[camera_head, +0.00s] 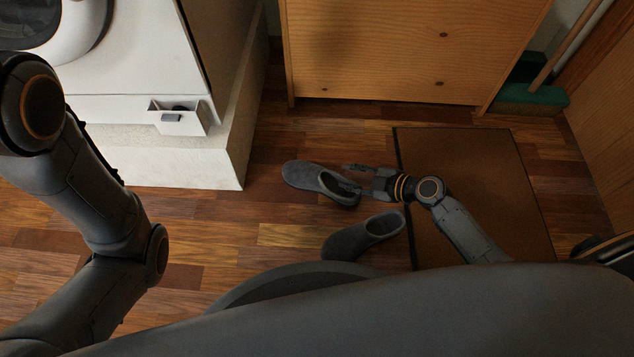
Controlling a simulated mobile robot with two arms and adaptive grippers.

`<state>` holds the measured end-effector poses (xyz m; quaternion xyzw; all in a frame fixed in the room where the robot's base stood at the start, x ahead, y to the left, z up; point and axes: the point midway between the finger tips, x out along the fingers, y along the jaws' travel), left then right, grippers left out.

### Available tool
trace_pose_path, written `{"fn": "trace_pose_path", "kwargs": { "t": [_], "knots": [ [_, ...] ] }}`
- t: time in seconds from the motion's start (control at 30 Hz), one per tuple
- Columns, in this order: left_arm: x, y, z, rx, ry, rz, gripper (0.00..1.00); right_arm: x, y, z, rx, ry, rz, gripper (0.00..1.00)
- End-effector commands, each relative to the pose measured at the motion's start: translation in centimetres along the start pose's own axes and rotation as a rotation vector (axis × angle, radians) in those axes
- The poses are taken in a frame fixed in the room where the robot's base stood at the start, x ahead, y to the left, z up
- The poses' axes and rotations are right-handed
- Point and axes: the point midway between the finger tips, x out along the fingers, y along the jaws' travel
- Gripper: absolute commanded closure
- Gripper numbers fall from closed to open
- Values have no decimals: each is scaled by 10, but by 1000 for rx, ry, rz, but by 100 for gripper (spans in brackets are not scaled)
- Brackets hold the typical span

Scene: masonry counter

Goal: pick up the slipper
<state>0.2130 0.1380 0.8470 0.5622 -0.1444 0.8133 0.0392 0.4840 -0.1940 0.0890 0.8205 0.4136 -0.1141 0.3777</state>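Two dark grey slippers lie on the wooden floor. The far slipper (307,177) has its opening toward the right, where my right gripper (347,177) is. One finger extends just beyond the slipper's far side and the other is over or at its opening. The fingers are spread apart; I cannot tell whether they touch the slipper. The near slipper (350,240) lies closer to my body, apart from the gripper. My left arm shows at the left, but its gripper is out of view.
A brown mat (480,170) lies under my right arm. A white appliance (125,60) on a pale plinth (190,160) stands at the upper left. A wooden cabinet (400,50) stands behind. A green object (530,95) with a pole is at the upper right. Floor left of the slippers is clear.

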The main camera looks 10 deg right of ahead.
Motion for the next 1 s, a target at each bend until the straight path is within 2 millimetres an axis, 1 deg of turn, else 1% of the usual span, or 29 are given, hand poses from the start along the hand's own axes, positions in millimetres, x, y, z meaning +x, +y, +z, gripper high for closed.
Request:
{"fn": "trace_pose_path", "kwargs": {
  "t": [0.03,0.1,0.33,0.5,0.6,0.73,0.93,0.97,1.0],
  "knots": [
    [-7,1,-2,0,-1,0,66,12,-1,2,0,2,2,68],
    [-9,2,-3,0,-1,0,66,21,0,2,0,1,2,68],
    [-16,3,-5,0,-2,0,66,38,-1,0,0,1,0,68],
    [-32,7,-11,0,-1,1,66,64,-1,-1,1,2,2,68],
    [-37,8,-13,0,-1,1,66,76,0,-1,2,1,1,68],
    [-39,8,-13,0,-1,1,66,83,1,-2,1,-1,-1,68],
    [-38,8,-13,0,-1,1,66,82,1,-3,1,-2,-1,68],
    [-38,8,-13,0,-1,1,66,82,1,-3,1,-2,-1,72],
    [-38,8,-13,0,-1,1,66,82,1,-3,1,-2,-1,80]
  ]
}}
